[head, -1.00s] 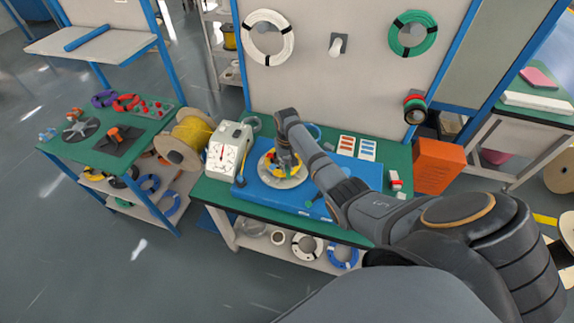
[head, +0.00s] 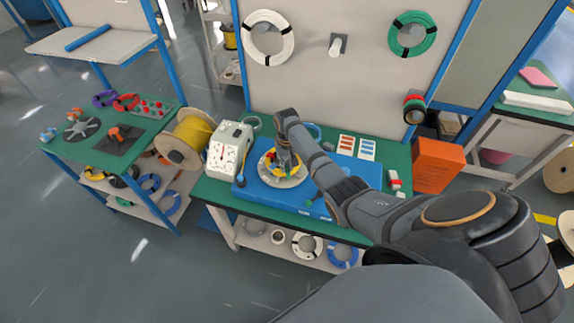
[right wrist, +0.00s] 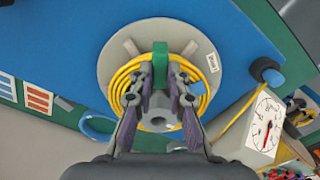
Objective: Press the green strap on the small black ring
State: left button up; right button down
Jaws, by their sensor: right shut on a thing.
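The green strap (right wrist: 160,62) stands across the yellow cable coil (right wrist: 118,88) in the right wrist view. The coil lies around the grey hub (right wrist: 158,110) of a round pale plate (right wrist: 118,55); the plate also shows in the head view (head: 264,176). My right gripper (right wrist: 160,72) is shut on the green strap, one fingertip on each side of it. In the head view my right gripper (head: 287,164) points down over the coil, and its fingers hide part of it. I cannot make out a small black ring at the strap. My left gripper is not in view.
The plate rests on a blue base (head: 320,205) on the green-topped bench. A white dial gauge (head: 229,147) and a spool of yellow cable (head: 188,139) stand to the left. An orange box (head: 438,165) stands to the right. Coils hang on the board behind.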

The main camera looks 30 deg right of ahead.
jog(key=shift+s+f, duration=0.15)
jog(key=shift+f, duration=0.05)
jog(key=c, duration=1.2)
grip_release()
jog(key=shift+r+p, duration=0.5)
jog(key=shift+r, duration=0.05)
notch_tip(320, 180, up, 5)
jog(key=p, duration=0.5)
jog(key=shift+f, duration=0.1)
notch_tip(320, 180, up, 2)
jog(key=shift+r+p, duration=0.2)
jog(key=shift+p, duration=0.9)
